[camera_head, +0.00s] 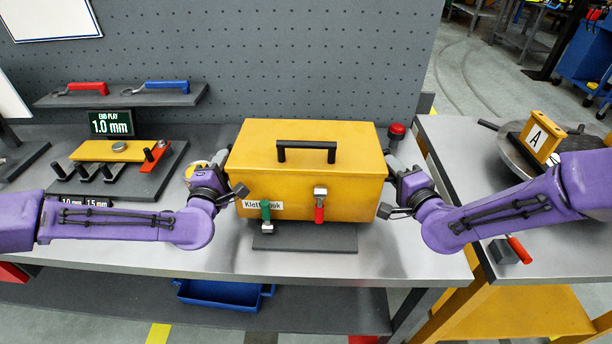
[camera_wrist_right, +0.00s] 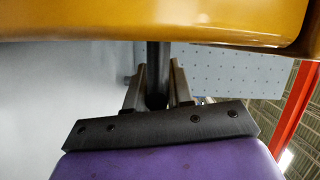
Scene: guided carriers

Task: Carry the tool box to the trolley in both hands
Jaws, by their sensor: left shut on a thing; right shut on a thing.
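The yellow tool box (camera_head: 300,180) has a black top handle, a label, and a green and a red latch on its front. It is at the middle of the bench, over a dark grey pad (camera_head: 305,238); whether it touches the pad I cannot tell. My left gripper (camera_head: 226,180) is shut at its left side and my right gripper (camera_head: 392,180) at its right side. In the right wrist view the right fingers (camera_wrist_right: 158,85) close on a dark bar by the yellow box (camera_wrist_right: 150,18). The left fingertips are mostly hidden. The trolley (camera_head: 465,165) is at the right.
A round plate with a yellow "A" block (camera_head: 541,137) and a red-handled tool (camera_head: 518,248) lie on the trolley. A pegboard (camera_head: 250,60) rises behind.

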